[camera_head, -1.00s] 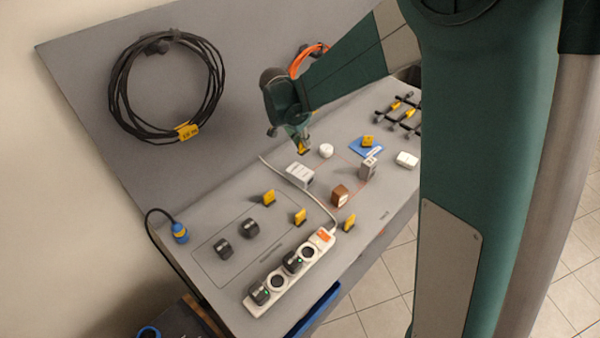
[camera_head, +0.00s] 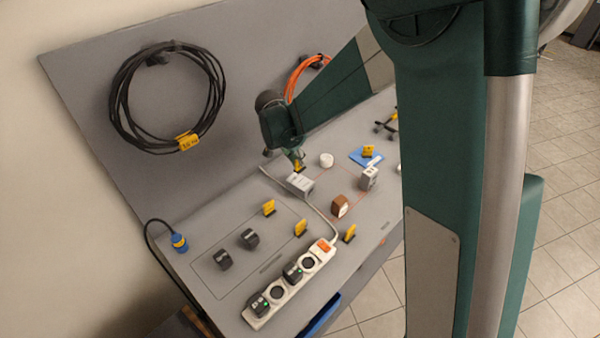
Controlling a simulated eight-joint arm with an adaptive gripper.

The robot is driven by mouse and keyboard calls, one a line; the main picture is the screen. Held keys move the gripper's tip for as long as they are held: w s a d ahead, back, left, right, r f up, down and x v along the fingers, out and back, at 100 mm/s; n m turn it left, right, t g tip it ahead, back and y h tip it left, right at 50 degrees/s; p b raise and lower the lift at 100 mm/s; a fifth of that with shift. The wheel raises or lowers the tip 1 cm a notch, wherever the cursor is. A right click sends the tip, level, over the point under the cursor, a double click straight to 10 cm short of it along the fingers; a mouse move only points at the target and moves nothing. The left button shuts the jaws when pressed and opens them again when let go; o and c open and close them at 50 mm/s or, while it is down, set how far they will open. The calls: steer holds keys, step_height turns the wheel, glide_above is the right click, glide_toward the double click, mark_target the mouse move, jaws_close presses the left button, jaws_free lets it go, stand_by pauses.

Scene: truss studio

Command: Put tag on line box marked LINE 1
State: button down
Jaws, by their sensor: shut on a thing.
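My gripper (camera_head: 297,161) is shut on a small yellow tag (camera_head: 299,167). It is just behind a white box with a cable (camera_head: 301,184), close to its back edge; whether the tag touches it I cannot tell. A grey box (camera_head: 369,178) stands to the right, and a brown box (camera_head: 340,206) in front. A round white piece (camera_head: 326,160) lies right of my gripper. No LINE 1 marking is readable at this size. Much of the gripper's fingers is small and partly hidden by the wrist.
A white power strip (camera_head: 289,284) holds black plugs. Black cable (camera_head: 120,105) and orange cable (camera_head: 294,78) hang on the back panel. My arm hides the right side.

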mark_target(299, 169)
steer(key=shift+f, duration=1)
steer(key=shift+f, duration=1.85)
steer(key=shift+f, duration=0.15)
steer(key=c, duration=2.6)
jaws_free()
steer(key=v, duration=1.2)
